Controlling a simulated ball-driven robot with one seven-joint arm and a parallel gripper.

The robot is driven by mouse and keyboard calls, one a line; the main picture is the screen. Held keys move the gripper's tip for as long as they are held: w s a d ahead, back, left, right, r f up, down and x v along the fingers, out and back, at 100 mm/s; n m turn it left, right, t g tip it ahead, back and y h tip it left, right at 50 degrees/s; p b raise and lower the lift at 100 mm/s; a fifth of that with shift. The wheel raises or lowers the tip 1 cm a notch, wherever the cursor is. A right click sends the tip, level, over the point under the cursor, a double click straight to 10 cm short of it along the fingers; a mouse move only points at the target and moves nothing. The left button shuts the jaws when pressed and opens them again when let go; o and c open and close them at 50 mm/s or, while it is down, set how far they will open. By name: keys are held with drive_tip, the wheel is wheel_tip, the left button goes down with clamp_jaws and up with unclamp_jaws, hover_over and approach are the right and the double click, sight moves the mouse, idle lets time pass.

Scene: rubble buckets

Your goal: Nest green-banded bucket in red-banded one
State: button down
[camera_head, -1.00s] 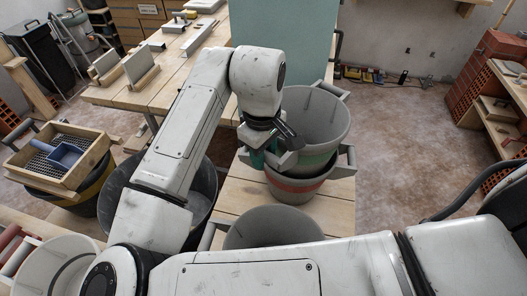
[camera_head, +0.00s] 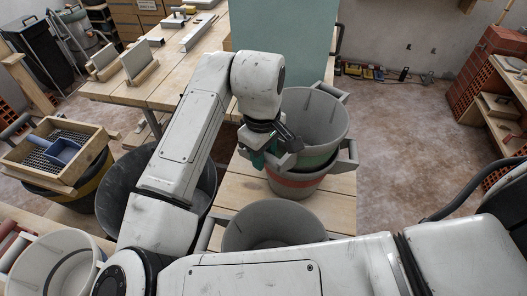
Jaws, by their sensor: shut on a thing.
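The green-banded bucket (camera_head: 318,122) is grey and empty inside, with its green band showing low on its wall. It sits upright or nearly so, with its lower part inside the mouth of the red-banded bucket (camera_head: 296,185). The red-banded bucket stands on the wooden bench top (camera_head: 240,195). How deep the green-banded bucket reaches inside is hidden. My gripper (camera_head: 277,152) is at the left side of the green-banded bucket, shut on it near its rim or handle; the exact contact is partly hidden by my wrist.
Another grey bucket (camera_head: 274,216) stands nearer on the bench. A large dark tub (camera_head: 115,200) is left of it, partly behind my arm. A sieve tray with a blue scoop (camera_head: 63,152) rests at far left. A teal panel (camera_head: 284,45) stands behind.

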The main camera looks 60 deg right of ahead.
drive_tip(key=c, duration=0.7)
unclamp_jaws()
drive_tip(key=r, duration=1)
drive_tip(key=shift+a+r, duration=0.2)
drive_tip(key=shift+r, duration=0.2)
